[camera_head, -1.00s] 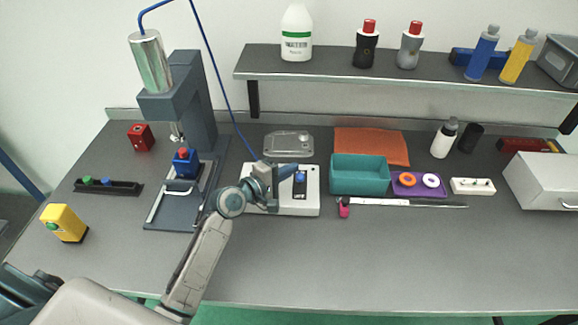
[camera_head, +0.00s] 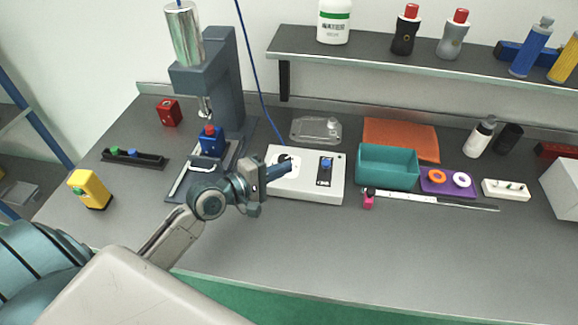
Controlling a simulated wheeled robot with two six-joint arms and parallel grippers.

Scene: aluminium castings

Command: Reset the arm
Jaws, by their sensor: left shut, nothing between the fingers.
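My left gripper (camera_head: 283,168) shows in the head view at the end of the left arm, which comes in from the lower left. It is shut and empty. Its tip is over the left part of a white box (camera_head: 318,188) with a dark switch panel, and I cannot tell whether it touches the box. The gripper body hides the box's lower left corner. My right gripper does not show.
A grey press (camera_head: 222,95) with a blue block (camera_head: 211,143) stands left of the gripper. A teal bin (camera_head: 387,167), a purple tray (camera_head: 447,184) and a ruler-like strip (camera_head: 430,200) lie to the right. The front right of the table (camera_head: 400,250) is clear.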

